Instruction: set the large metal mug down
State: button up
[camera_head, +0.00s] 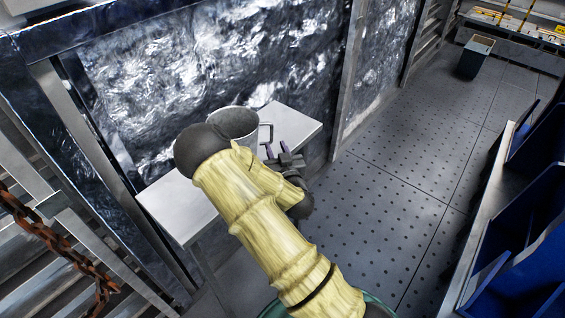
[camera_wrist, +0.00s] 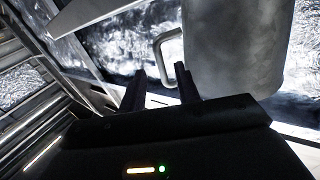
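The large metal mug (camera_head: 240,118) is grey and upright over the small white table (camera_head: 170,212), near the back wall. My arm hides its lower part and base, so contact with the tabletop is not visible. Its squared handle (camera_head: 266,134) points right, towards my gripper (camera_head: 277,152). In the wrist view the mug (camera_wrist: 238,50) fills the upper right, and its handle (camera_wrist: 157,55) shows just past the fingertips. My gripper (camera_wrist: 160,82) has its two dark fingers apart with a gap between them. The right finger is close to the handle; I cannot tell whether they touch.
The table's right end (camera_head: 302,125) is bare. Crinkled metallic wall panels (camera_head: 200,60) rise behind it. A rusty chain (camera_head: 50,235) hangs at lower left. Blue bins (camera_head: 540,200) stand at right. The perforated floor (camera_head: 400,190) between is clear, with a bin (camera_head: 475,58) farther back.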

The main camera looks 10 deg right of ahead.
jog(key=shift+s+b, duration=0.6)
jog(key=shift+s, duration=1.6)
jog(key=shift+d, duration=0.1)
jog(key=s+d+f+m+g+h, duration=0.2)
jog(key=s+d+m+g+h, duration=0.15)
jog(key=g, duration=0.35)
jog(key=s+a+r+n+g+y, duration=0.1)
jog(key=s+r+n+g, duration=0.1)
jog(key=s, duration=0.6)
jog(key=s+a+r+n+g+y, duration=0.1)
jog(key=s+r+g, duration=0.3)
jog(key=s, duration=0.5)
jog(key=shift+s+a+n+g, duration=0.3)
jog(key=shift+a+g, duration=0.35)
jog(key=shift+g, duration=0.55)
jog(key=shift+r+y, duration=0.1)
jog(key=shift+y, duration=0.15)
jog(key=shift+o, duration=0.5)
